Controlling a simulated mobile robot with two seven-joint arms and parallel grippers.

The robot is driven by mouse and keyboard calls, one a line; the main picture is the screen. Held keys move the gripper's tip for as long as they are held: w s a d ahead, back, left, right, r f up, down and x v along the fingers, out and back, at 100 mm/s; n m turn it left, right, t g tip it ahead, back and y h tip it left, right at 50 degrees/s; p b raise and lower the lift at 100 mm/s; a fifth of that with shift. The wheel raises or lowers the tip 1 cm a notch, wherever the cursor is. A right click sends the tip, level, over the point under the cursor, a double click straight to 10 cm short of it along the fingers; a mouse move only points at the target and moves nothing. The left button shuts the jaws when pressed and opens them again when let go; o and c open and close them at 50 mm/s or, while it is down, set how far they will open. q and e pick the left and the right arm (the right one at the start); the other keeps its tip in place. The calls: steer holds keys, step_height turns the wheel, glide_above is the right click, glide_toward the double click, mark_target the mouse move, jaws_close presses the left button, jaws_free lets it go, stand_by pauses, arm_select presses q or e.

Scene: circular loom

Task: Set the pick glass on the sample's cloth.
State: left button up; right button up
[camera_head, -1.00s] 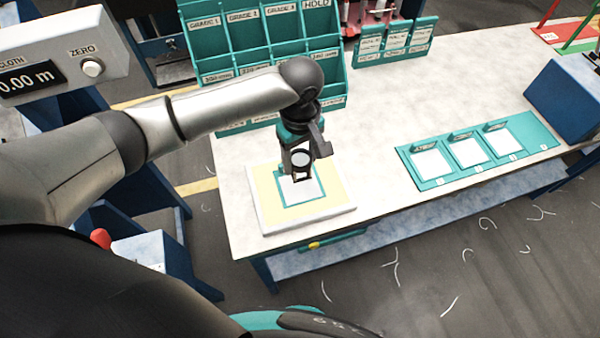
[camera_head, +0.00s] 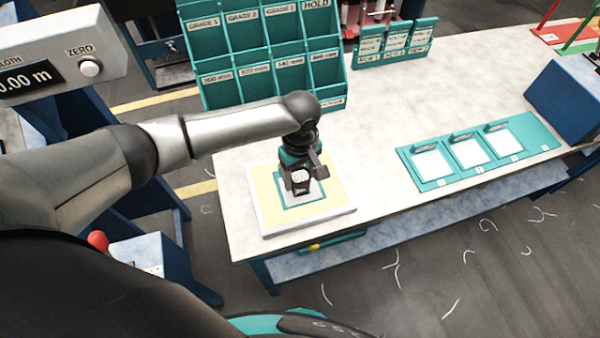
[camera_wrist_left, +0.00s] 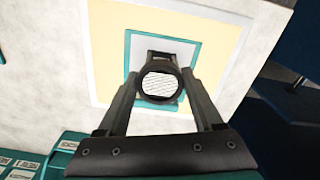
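My left gripper (camera_head: 301,190) is low over the framed square of cloth on the bench. In the left wrist view its two fingers (camera_wrist_left: 160,92) are shut on the pick glass (camera_wrist_left: 159,84), a small dark stand with a round lens. White woven lines show through the lens. The sample's cloth (camera_head: 316,188) is a pale square inside a teal border on a cream pad; the gripper hides part of it. The glass is over the cloth; I cannot tell whether its foot touches it. My right gripper is not in view.
A teal tray (camera_head: 440,185) with several white squares lies to the right on the bench. A teal graded rack (camera_head: 200,92) stands behind. A blue box (camera_head: 565,98) is at the far right. The bench between pad and tray is clear.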

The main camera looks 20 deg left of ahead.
mark_target(300, 175)
arm_select(q)
steer(key=o, duration=0.3)
steer(key=shift+o, duration=0.2)
step_height(300, 175, up, 12)
steer(key=p, duration=0.1)
steer(key=shift+r, duration=0.2)
